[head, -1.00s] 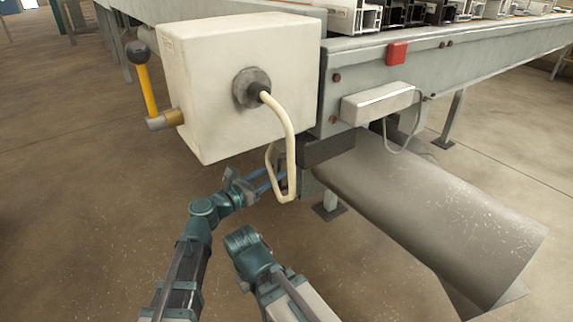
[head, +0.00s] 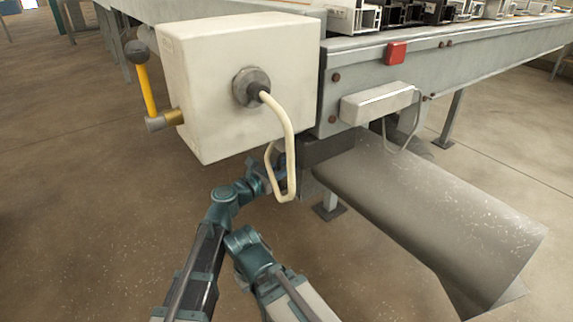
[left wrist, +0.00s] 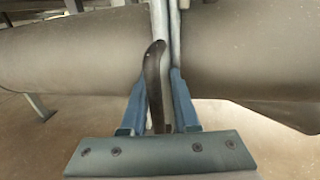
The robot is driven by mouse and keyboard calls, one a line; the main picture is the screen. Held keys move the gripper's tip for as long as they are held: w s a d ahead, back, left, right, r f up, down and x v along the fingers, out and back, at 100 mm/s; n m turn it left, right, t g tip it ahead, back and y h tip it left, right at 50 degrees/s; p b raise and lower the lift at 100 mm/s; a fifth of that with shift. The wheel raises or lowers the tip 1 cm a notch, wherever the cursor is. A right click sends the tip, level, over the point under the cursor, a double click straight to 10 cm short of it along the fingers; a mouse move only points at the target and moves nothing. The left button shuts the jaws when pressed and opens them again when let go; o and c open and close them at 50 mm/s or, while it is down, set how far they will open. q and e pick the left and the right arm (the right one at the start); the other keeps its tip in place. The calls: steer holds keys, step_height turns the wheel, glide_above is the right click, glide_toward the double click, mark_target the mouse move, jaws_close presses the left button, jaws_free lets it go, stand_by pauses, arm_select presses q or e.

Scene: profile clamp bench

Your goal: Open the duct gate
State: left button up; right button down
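The grey duct (head: 430,215) slants down to the right under the bench in the head view. In the left wrist view the duct (left wrist: 235,55) runs across, split by a thin upright metal flange or gate plate (left wrist: 174,40). A dark curved handle (left wrist: 153,75) stands in front of this joint. My left gripper (left wrist: 159,88) has its blue fingers on either side of the handle, with some gap visible, so it looks open around it. In the head view its fingers are mostly hidden behind the cable loop. My right gripper is not in view; only my right arm shows.
A cream box (head: 225,90) with a yellow lever (head: 147,90) hangs above my left arm. Its looping cable (head: 291,150) hangs right by my gripper. The bench rail (head: 450,60) carries a red button (head: 397,53) and a small grey box (head: 380,103). The floor at left is clear.

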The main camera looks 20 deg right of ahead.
arm_select(q)
steer(key=shift+w+a, duration=0.15)
steer(key=shift+w, duration=0.05)
jaws_close()
